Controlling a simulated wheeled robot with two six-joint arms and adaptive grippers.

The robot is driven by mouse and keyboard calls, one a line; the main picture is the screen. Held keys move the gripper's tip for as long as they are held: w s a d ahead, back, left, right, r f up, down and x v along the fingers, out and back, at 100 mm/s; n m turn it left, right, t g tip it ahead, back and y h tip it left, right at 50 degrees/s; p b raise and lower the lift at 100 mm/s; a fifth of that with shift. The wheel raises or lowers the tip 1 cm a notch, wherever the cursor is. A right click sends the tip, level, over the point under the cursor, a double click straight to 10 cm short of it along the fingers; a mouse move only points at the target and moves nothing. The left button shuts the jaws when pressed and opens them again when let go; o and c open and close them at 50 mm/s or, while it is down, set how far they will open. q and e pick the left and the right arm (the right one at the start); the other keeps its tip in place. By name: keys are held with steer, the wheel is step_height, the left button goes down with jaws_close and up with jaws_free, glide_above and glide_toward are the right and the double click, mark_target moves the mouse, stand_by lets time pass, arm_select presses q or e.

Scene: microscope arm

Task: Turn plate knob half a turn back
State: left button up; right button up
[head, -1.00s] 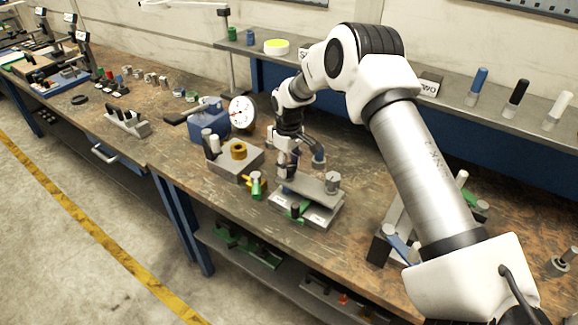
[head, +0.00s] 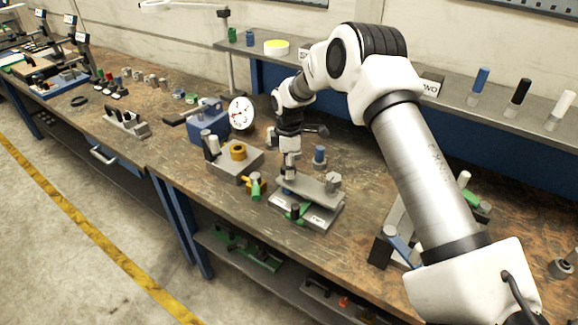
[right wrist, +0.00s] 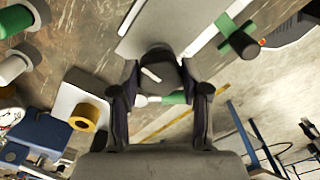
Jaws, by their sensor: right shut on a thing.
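The grey plate (head: 312,186) lies across a light base (head: 325,215) near the bench's front edge. My right gripper (head: 289,172) points down at the plate's left end. In the right wrist view my right gripper (right wrist: 160,98) has its two fingers on either side of a dark round knob (right wrist: 158,68) with a white mark on top. It is shut on this knob, which the gripper hides in the head view. The plate (right wrist: 165,25) runs upward from the knob there. A metal knob (head: 333,181) stands at the plate's right end. My left gripper is not in view.
A blue-topped post (head: 319,156) stands just behind the plate. A green-yellow piece (head: 256,186) and a grey block with a brass ring (head: 238,151) are to the left. A dark-ended stand (head: 384,248) is to the right. A dial (head: 241,113) stands farther back.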

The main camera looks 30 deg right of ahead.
steer(key=shift+s+a+f+n, duration=0.1)
steer(key=shift+f+n, duration=0.1)
steer(key=shift+n, duration=0.2)
steer(key=o, duration=1.1)
steer(key=shift+o, duration=0.2)
steer(key=shift+r, duration=0.1)
steer(key=shift+r, duration=0.2)
step_height(320, 180, up, 12)
steer(key=shift+w+f, duration=0.2)
steer(key=shift+f, duration=0.05)
